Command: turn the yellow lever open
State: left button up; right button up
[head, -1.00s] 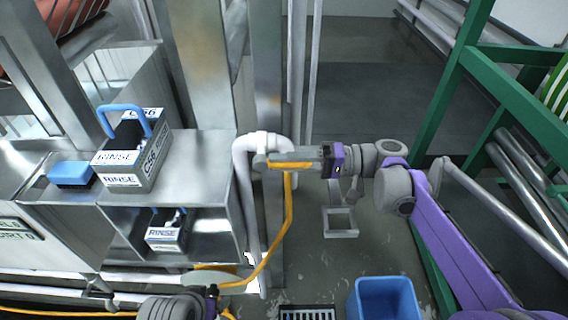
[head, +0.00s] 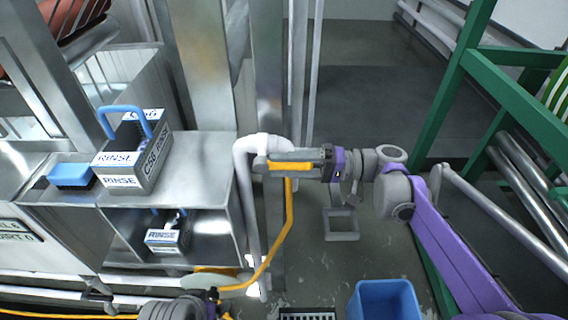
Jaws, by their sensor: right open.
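The yellow lever (head: 291,166) lies nearly level beside the bend of the white pipe (head: 262,142), in the middle of the head view. My right gripper (head: 292,158) reaches in from the right and is open at the lever. One grey finger shows along the lever's far side; the other is not clearly visible. I cannot tell whether the fingers touch the lever. Part of my left arm shows at the bottom edge, with its gripper end (head: 212,297) small and partly cut off; its fingers cannot be made out.
A steel shelf unit (head: 205,150) stands left of the pipe, carrying a rinse box (head: 150,165) and a blue block (head: 71,175). A yellow hose (head: 289,215) hangs below the lever. A blue bin (head: 384,300) stands at the bottom. A green frame (head: 450,95) stands on the right.

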jog(key=shift+d, duration=0.1)
jog(key=d, duration=1)
jog(key=shift+w+d, duration=0.2)
jog(key=shift+d, duration=0.1)
